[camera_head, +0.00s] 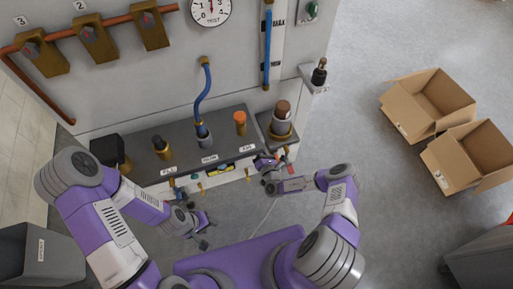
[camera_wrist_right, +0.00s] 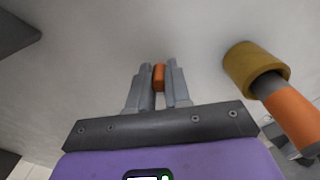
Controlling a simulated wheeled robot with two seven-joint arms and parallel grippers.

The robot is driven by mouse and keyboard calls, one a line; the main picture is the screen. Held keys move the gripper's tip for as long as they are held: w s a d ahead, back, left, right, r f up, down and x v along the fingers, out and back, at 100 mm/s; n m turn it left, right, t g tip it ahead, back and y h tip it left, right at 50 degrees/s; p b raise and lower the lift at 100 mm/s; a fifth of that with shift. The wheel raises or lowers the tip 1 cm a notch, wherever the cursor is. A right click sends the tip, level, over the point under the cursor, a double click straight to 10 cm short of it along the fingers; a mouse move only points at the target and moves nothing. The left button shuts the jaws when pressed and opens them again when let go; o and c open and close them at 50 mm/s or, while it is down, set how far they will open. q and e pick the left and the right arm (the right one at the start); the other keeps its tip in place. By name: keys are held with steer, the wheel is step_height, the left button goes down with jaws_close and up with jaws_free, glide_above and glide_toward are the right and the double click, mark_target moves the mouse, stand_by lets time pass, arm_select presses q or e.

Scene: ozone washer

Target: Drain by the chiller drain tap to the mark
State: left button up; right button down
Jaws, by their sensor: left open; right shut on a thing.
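My right gripper (camera_head: 268,163) is at the right front of the dark bench, by the small taps there. In the right wrist view its fingers (camera_wrist_right: 159,85) are shut on a small orange handle (camera_wrist_right: 159,77). I cannot tell for certain that this is the chiller drain tap, since my gripper hides most of it. A sight tube (camera_head: 267,48) with blue in it stands on the wall beside a marked strip; its exact mark is too small to read. My left gripper (camera_head: 204,229) is open and empty, low over the floor, apart from the bench front.
The dark bench (camera_head: 225,125) carries several fittings and a blue hose (camera_head: 203,95). Small brass taps line its front edge. A brass and orange fitting (camera_wrist_right: 256,70) is right of my right fingers. Cardboard boxes (camera_head: 428,103) lie on the floor at right; a grey bin (camera_head: 42,255) stands at left.

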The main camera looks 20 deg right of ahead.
steer(key=shift+d+f+m+b, duration=0.3)
steer(key=shift+f+m, duration=0.05)
steer(key=shift+m, duration=0.6)
steer(key=shift+d+f+m+b, duration=0.25)
steer(key=shift+d+f+m, duration=0.05)
steer(key=shift+m, duration=0.65)
steer(key=c, duration=1.1)
jaws_free()
steer(key=s+p, duration=0.2)
steer(key=s, duration=0.5)
steer(key=shift+s+d, duration=0.15)
steer(key=shift+s, duration=0.15)
